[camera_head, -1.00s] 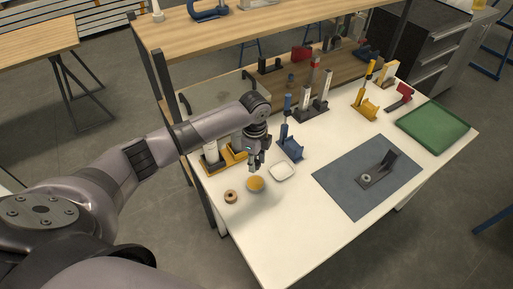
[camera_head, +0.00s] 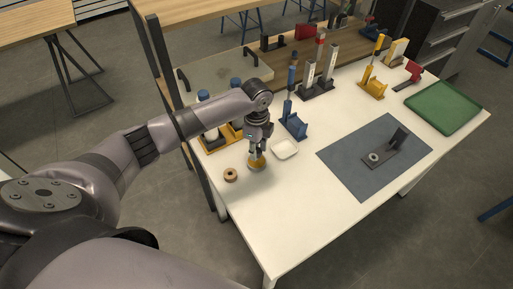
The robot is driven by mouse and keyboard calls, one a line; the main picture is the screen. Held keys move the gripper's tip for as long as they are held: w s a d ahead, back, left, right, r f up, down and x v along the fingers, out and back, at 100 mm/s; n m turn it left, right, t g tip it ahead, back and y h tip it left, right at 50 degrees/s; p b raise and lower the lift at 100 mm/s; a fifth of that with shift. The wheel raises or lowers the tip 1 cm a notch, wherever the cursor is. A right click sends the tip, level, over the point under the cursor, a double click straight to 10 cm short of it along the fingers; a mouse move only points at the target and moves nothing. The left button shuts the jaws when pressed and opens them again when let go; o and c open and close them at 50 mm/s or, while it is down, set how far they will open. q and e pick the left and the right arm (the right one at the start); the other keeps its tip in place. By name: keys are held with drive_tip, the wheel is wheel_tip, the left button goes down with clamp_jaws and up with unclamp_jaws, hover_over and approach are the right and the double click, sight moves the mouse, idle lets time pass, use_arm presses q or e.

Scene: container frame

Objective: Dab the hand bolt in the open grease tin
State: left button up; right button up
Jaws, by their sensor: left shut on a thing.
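My left gripper (camera_head: 257,149) points down over the open grease tin (camera_head: 257,166), a small round tin with yellow-orange grease, at the near left of the white table. The gripper is shut, and its fingertips hide most of what it holds, which I take to be the hand bolt. The fingertips overlap the tin in this view; I cannot tell whether the bolt touches the grease. My right gripper is not in view.
A brown ring-shaped roll (camera_head: 230,175) lies left of the tin. A white dish (camera_head: 285,149) lies to its right. A blue stand (camera_head: 294,124) is behind. A grey mat (camera_head: 345,160) bears a dark bracket (camera_head: 396,146). A green tray (camera_head: 447,108) sits far right. The front table is clear.

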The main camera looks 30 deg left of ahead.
use_arm(q)
drive_tip(key=shift+f, duration=0.5)
idle(0.9)
drive_tip(key=shift+s+f, duration=0.1)
idle(1.8)
wheel_tip(320, 180, up, 7)
drive_tip(key=p, duration=0.8)
idle(0.5)
idle(0.3)
